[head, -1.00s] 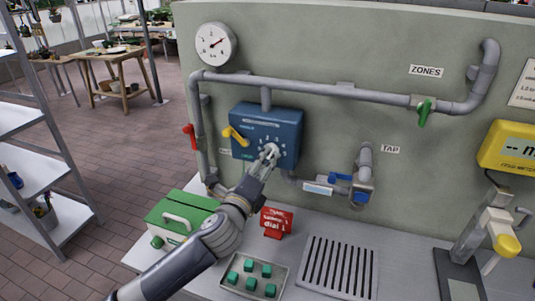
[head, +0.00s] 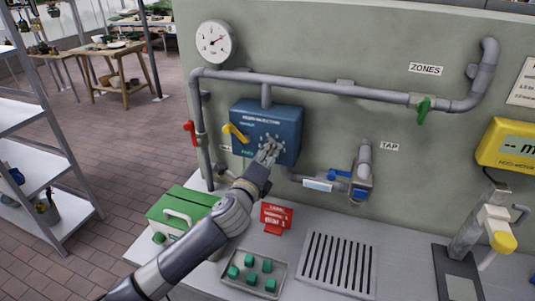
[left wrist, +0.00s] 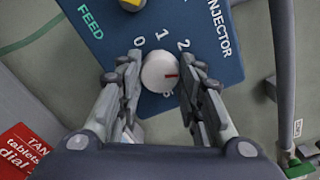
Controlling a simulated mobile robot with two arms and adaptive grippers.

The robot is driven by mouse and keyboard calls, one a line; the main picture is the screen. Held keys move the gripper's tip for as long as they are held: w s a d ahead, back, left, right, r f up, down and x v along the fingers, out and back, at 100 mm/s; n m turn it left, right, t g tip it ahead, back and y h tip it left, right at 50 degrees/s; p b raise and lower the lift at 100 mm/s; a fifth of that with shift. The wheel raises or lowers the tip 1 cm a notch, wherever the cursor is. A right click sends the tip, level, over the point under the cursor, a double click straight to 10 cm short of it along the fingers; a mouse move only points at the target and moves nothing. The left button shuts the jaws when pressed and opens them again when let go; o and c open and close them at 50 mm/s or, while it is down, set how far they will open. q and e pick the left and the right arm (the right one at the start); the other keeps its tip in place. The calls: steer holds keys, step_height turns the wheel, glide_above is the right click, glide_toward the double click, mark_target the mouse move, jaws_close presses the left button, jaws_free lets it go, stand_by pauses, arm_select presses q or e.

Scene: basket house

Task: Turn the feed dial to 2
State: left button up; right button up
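The feed dial (left wrist: 159,72) is a round white knob with a red mark on a blue box (head: 285,118). In the left wrist view the printed 0, 1 and 2 lie around its upper side, and another digit is partly hidden below it. The red mark points right in that view, past the 2. I cannot tell which number it sits on exactly. My left gripper (left wrist: 160,78) has a finger against each side of the knob and looks shut on it. In the head view my left gripper (head: 268,152) covers most of the dial. My right gripper is out of view.
A yellow lever (head: 235,132) is beside the dial on the box. A red card (head: 276,218), a tray (head: 231,285) with several green blocks and a green case (head: 168,207) stand on the counter below. Grey pipes (head: 300,85) run around the box.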

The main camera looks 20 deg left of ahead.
arm_select(q)
steer(key=shift+n, duration=0.3)
steer(key=n, duration=0.7)
stand_by(0.3)
stand_by(0.5)
steer(key=o, duration=1.1)
steer(key=s, duration=1.2)
steer(key=shift+a, duration=0.25)
